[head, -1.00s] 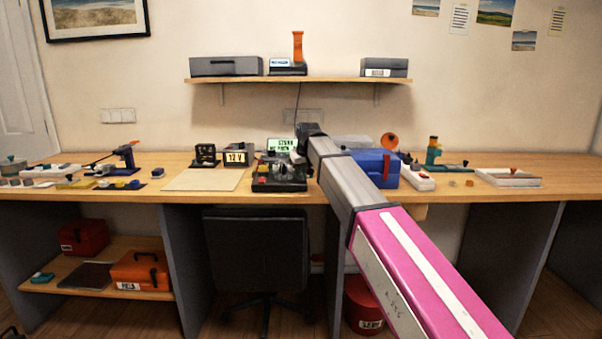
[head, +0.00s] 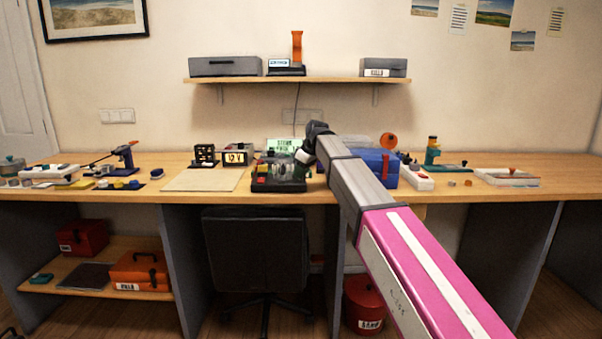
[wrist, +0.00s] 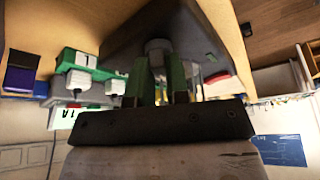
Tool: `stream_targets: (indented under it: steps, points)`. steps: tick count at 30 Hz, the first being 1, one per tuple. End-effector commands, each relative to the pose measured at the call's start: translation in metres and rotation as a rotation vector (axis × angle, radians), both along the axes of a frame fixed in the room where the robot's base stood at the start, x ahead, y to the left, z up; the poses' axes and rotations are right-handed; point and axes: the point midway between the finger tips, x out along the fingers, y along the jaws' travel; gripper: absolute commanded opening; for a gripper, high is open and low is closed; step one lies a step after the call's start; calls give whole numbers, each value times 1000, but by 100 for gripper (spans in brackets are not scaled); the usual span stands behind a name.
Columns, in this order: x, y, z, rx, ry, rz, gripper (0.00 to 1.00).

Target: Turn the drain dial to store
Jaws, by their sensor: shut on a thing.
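The dark-based device (head: 277,185) stands on the workbench with small yellow, red and green parts on it. My gripper (head: 301,158) is at its right side in the head view, small and partly hidden by my wrist. The fingers hide part of the knob. I cannot read its setting or any mark around it.
A lit green display (head: 284,145) stands behind the device. A 12 V display (head: 235,158) and a pale board (head: 203,180) are to the left. A blue box (head: 376,165) is close to the right of my arm. White-and-green connectors (wrist: 85,70) show in the wrist view.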

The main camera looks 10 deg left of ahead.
Motion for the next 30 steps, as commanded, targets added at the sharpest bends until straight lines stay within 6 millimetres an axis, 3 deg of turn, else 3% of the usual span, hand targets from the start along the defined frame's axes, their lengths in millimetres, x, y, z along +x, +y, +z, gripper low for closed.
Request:
stream_targets:
  steps: [15,16,18,30]
  points:
    - [0,0,-1,-1,1,21,0]
    - [0,0,-1,-1,1,21,26]
    - [0,0,-1,-1,1,20,42]
    - [-1,-3,8,0,0,18,42]
